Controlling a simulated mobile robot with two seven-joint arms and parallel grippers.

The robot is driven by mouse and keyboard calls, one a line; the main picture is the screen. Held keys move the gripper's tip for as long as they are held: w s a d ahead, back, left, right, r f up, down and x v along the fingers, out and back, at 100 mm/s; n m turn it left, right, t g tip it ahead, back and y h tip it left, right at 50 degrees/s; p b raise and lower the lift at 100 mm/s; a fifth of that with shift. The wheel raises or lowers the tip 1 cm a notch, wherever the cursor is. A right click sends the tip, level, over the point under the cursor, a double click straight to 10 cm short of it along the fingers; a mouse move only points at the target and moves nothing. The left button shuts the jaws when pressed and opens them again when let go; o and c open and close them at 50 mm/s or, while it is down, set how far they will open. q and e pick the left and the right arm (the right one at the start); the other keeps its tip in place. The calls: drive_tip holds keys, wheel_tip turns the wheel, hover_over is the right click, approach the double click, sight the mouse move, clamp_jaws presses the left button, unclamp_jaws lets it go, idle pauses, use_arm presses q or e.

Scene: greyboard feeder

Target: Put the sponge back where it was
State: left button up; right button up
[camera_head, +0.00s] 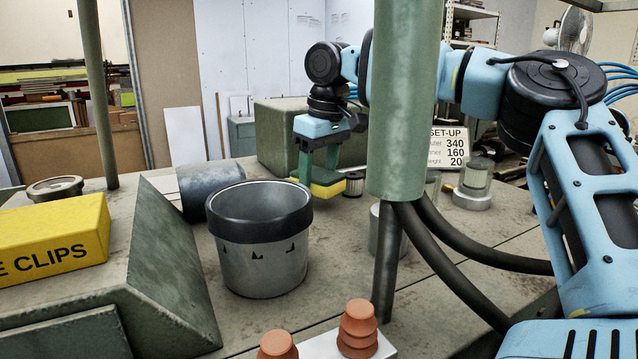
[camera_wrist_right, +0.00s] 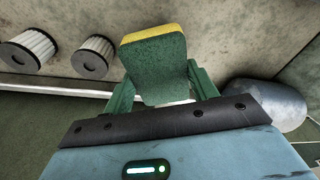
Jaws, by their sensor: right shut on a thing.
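The sponge (camera_head: 329,189), green with a yellow layer, is at the far middle of the bench, in front of a dark green box. My right gripper (camera_head: 318,174) is shut on it from above, and its two green fingers are on either side of it. In the right wrist view the sponge (camera_wrist_right: 155,68) sits between the fingers of my right gripper (camera_wrist_right: 156,88), with its yellow layer at the far edge. I cannot tell whether the sponge touches the bench. My left gripper is not in view.
A ribbed cylinder (camera_head: 354,184) stands just right of the sponge. A black-rimmed bucket (camera_head: 262,262) stands nearer, with a grey cylinder (camera_head: 203,184) lying behind it. A green post (camera_head: 405,100) and dark hoses (camera_head: 470,240) cross in front. Terracotta pots (camera_head: 357,325) are at the front.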

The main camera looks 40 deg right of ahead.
sight(320, 174)
drive_tip(key=shift+f, duration=1.45)
drive_tip(key=shift+f, duration=0.15)
drive_tip(key=o, duration=0.9)
drive_tip(key=r, duration=0.4)
drive_tip(key=s+r, duration=0.1)
drive_tip(key=r, duration=0.7)
drive_tip(key=shift+s+d+r, duration=0.1)
drive_tip(key=shift+s, duration=0.3)
